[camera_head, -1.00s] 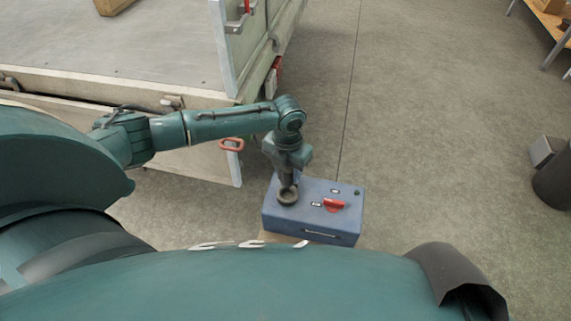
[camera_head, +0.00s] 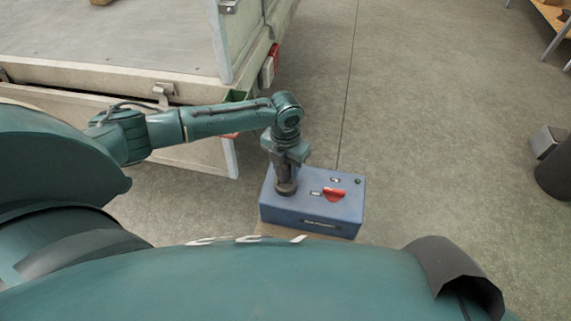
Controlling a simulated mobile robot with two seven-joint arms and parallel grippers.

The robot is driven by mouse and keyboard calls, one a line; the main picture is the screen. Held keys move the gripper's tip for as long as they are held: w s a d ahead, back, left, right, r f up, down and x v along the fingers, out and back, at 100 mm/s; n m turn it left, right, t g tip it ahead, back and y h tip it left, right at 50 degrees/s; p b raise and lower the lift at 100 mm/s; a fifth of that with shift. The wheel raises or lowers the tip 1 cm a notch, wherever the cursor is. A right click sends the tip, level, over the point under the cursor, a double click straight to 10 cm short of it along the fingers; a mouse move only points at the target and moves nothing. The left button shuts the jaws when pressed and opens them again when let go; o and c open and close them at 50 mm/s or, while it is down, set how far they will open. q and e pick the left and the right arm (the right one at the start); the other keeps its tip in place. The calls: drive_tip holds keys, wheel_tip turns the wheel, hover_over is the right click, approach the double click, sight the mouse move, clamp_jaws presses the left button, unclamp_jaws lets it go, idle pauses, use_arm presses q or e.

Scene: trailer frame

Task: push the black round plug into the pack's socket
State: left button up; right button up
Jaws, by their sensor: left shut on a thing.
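The blue pack (camera_head: 335,212) sits low in the middle, with a red handle (camera_head: 333,194) on its top. My left gripper (camera_head: 287,170) points down over the left part of the pack's top. It is shut on the black round plug (camera_head: 286,187), which stands about upright at the socket's place. The plug and gripper hide the socket, so I cannot tell how deep the plug sits. My right gripper is out of view.
The trailer bed (camera_head: 110,45) with its raised side panel fills the upper left, close to my left arm. A dark bin (camera_head: 556,172) and a workbench (camera_head: 553,20) stand at the right. The floor between is clear.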

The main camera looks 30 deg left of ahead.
use_arm(q)
drive_tip(key=shift+f, duration=0.5)
drive_tip(key=shift+f, duration=0.35)
drive_tip(key=shift+f, duration=0.15)
idle(0.3)
drive_tip(key=shift+f+b, duration=0.45)
drive_tip(key=shift+f+b, duration=0.35)
drive_tip(key=shift+f, duration=0.35)
idle(0.4)
drive_tip(key=o, duration=1.2)
drive_tip(key=shift+r, duration=0.1)
drive_tip(key=shift+c, duration=0.2)
